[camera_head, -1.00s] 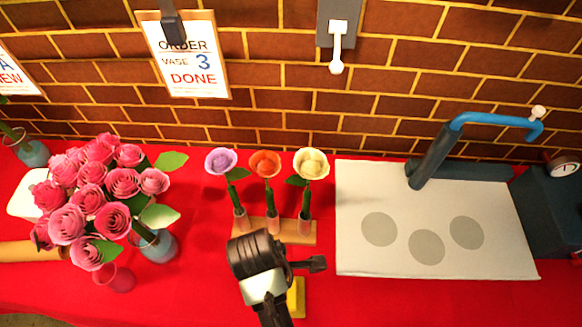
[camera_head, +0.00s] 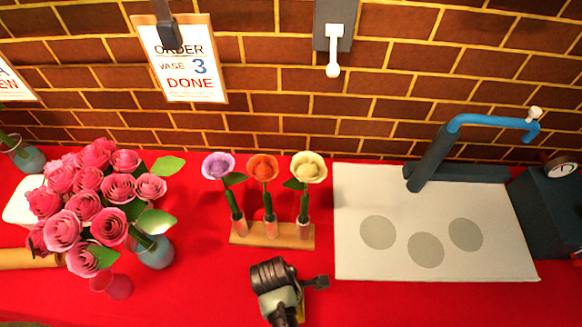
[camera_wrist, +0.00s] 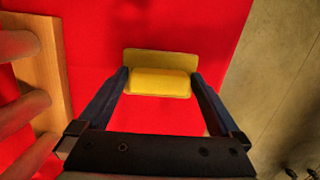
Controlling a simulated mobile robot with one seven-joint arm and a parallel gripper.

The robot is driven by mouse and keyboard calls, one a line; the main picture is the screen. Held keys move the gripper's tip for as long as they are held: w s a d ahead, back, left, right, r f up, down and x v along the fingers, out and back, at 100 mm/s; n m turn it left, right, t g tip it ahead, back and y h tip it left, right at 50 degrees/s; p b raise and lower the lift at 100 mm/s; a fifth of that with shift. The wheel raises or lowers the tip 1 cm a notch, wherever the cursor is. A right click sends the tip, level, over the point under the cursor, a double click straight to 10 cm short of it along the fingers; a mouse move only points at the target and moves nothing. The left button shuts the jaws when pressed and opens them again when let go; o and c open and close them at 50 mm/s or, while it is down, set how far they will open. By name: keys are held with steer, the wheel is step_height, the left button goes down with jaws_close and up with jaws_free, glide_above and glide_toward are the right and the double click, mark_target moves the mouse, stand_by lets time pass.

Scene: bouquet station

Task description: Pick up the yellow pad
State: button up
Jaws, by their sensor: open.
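The yellow pad (camera_wrist: 160,84) lies on the red table, with a flatter, darker yellow part (camera_wrist: 158,58) along its far side in the wrist view. My gripper (camera_wrist: 160,76) is open, with one dark finger on each side of the pad. No clear closing contact shows, and I cannot tell whether the fingertips touch it. In the head view my wrist (camera_head: 275,280) hides most of the pad, and only a yellow sliver (camera_head: 300,312) shows beside it.
A wooden stand (camera_head: 272,236) holding three paper flowers in tubes stands just behind my wrist. A grey-white board (camera_head: 430,200) with grey circles lies to the right. A vase of pink roses (camera_head: 155,250) stands at left. In the wrist view, the table edge (camera_wrist: 222,70) is right of the pad.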

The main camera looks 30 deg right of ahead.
steer(key=c, duration=1.1)
steer(key=shift+r, duration=0.15)
step_height(320, 180, up, 10)
steer(key=shift+f+p, duration=0.1)
steer(key=shift+p, duration=0.3)
